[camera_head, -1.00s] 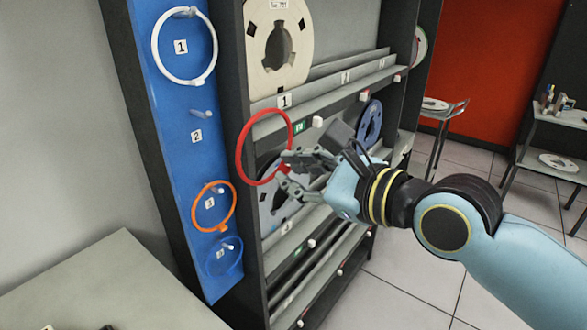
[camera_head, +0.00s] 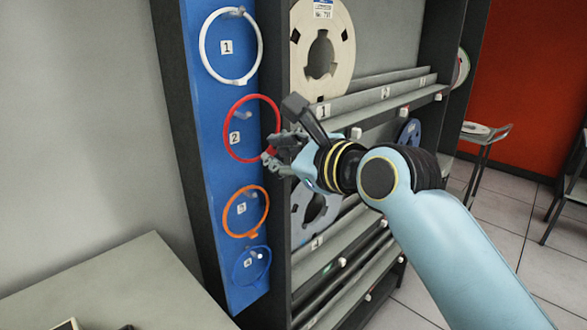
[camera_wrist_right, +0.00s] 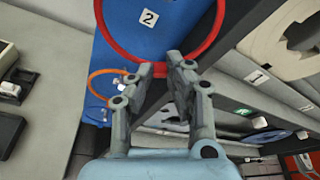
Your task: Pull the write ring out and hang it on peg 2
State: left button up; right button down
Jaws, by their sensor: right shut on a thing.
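The red write ring (camera_head: 224,130) is in front of the blue peg board (camera_head: 200,110), at the height of the label 2. My right gripper (camera_head: 272,150) is shut on the ring's right edge. In the right wrist view the fingers (camera_wrist_right: 165,68) pinch the rim of the ring (camera_wrist_right: 214,45), and the label 2 shows inside it. Peg 2 (camera_head: 242,114) appears inside the ring's outline near its upper left. I cannot tell whether the ring is around the peg or still in front of it. My left gripper is not in view.
A white ring (camera_head: 203,45) hangs on peg 1 above. An orange ring (camera_head: 225,215) and a blue ring (camera_head: 236,268) hang below. The reel rack (camera_head: 292,255) with tape reels (camera_head: 342,40) stands close to the right of the board. A grey table (camera_head: 130,290) is at lower left.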

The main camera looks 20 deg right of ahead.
jog(key=shift+w+a+f+b, duration=0.2)
jog(key=shift+w+f+b, duration=0.25)
jog(key=shift+w, duration=0.15)
jog(key=shift+w+a+f+b, duration=0.25)
jog(key=shift+w+f+b, duration=0.15)
jog(key=shift+w, duration=0.25)
jog(key=shift+w+a+f+b, duration=0.2)
jog(key=shift+w+f+b, duration=0.25)
jog(key=shift+w, duration=0.15)
jog(key=c, duration=1.2)
grip_release()
jog(key=shift+a, duration=0.1)
jog(key=shift+c, duration=1.2)
